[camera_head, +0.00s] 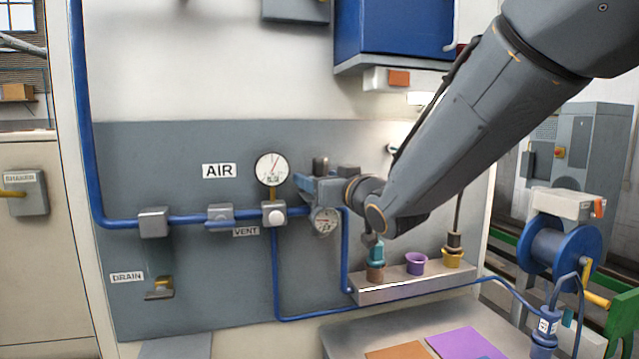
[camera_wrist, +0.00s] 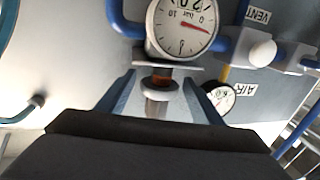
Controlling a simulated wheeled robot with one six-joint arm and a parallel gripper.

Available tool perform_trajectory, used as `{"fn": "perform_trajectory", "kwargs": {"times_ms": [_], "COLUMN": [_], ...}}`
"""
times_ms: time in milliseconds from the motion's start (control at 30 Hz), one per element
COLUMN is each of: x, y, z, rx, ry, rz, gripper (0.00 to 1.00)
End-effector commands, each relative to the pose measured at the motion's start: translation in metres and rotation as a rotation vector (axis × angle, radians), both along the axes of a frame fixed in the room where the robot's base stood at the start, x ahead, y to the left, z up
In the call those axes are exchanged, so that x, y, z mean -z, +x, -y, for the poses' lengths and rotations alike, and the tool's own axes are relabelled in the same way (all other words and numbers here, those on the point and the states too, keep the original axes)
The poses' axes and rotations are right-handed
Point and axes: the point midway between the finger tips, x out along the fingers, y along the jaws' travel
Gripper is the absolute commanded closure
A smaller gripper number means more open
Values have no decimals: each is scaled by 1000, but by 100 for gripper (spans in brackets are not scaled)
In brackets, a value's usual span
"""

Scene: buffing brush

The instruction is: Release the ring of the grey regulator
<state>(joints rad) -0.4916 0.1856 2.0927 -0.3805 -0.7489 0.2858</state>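The grey regulator has a round gauge below it (camera_head: 325,220), with its dark knob (camera_head: 320,165) standing up beside my gripper (camera_head: 322,188). In the wrist view the scene is upside down. There the regulator's gauge (camera_wrist: 181,26) is at the top, and a pale ring (camera_wrist: 160,87) with a copper-brown band sits below it on a grey-brown stem. The two blue fingers of my gripper (camera_wrist: 160,98) stand on either side of the ring, with a visible gap at each side. The gripper looks open around it. My arm hides part of the regulator's right side in the head view.
The AIR gauge (camera_head: 272,169) and the white vent button (camera_head: 276,215) are close left of my gripper. Blue pipe (camera_head: 185,220) runs along the panel. A grey shelf (camera_head: 400,290) with coloured cups lies below my wrist. A blue box (camera_head: 395,30) hangs above.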

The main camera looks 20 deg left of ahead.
Motion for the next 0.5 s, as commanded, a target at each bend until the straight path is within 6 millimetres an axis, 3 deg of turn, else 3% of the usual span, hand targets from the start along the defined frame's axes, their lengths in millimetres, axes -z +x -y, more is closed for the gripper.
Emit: {"fn": "perform_trajectory", "kwargs": {"times_ms": [333, 500], "x": [2, 2], "y": [-2, -15], "z": [2, 15], "rx": [1, 1], "ry": [-2, -1], "rz": [-2, -1], "gripper": [40, 40]}}
